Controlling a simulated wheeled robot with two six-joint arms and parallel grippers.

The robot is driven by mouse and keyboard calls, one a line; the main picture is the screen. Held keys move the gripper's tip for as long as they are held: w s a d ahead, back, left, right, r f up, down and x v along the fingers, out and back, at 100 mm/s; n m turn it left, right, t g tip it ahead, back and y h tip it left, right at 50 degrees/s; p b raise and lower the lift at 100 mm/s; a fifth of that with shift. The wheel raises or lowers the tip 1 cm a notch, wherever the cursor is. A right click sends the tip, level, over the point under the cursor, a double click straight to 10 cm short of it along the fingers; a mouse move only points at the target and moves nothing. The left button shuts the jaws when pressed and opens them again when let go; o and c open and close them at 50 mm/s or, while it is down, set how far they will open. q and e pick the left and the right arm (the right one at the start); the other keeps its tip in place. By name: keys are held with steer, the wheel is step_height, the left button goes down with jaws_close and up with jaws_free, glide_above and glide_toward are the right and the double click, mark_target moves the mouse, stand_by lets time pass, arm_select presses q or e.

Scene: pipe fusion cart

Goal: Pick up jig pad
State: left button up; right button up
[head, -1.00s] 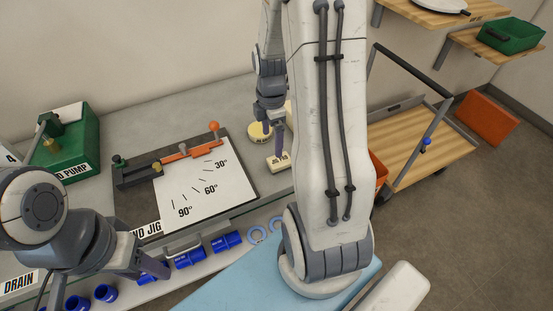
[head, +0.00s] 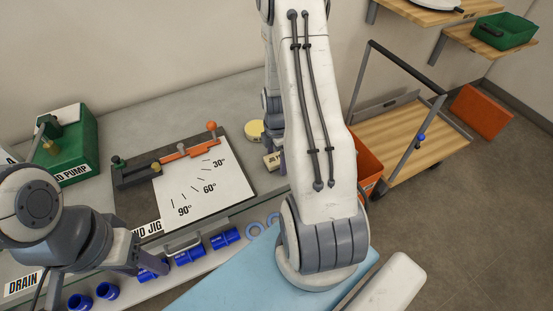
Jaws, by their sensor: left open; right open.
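A small cream block with dark lettering (head: 270,161), which looks like the jig pad, lies on the grey bench just right of the bend jig (head: 242,180). Its right part is hidden by my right arm. My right gripper (head: 282,158) is mostly hidden behind my own arm. Its visible part is close beside the cream block; I cannot tell whether they touch. My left gripper (head: 105,285) is open at the bench's front left, near the blue fittings (head: 190,257).
A round yellow piece (head: 255,129) lies behind the cream block. The green pump (head: 70,145) stands at the back left. Pale blue rings (head: 254,229) lie near the front edge. An orange bin (head: 368,160) and a wooden cart (head: 400,140) stand to the right.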

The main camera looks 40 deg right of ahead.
mark_target(276, 158)
steer(key=shift+f, duration=0.25)
steer(key=c, duration=1.4)
steer(key=shift+c, duration=0.2)
steer(key=shift+r, duration=0.15)
steer(key=shift+r, duration=0.5)
step_height(276, 158, up, 2)
steer(key=shift+w+r+b, duration=0.1)
steer(key=shift+r+b, duration=0.1)
steer(key=shift+b, duration=0.4)
steer(key=s+a+r+b, duration=0.3)
steer(key=s+a+r, duration=0.3)
steer(key=s, duration=0.3)
steer(key=shift+s+a+r+b, duration=0.3)
steer(key=shift+s+r, duration=0.1)
steer(key=shift+r, duration=0.3)
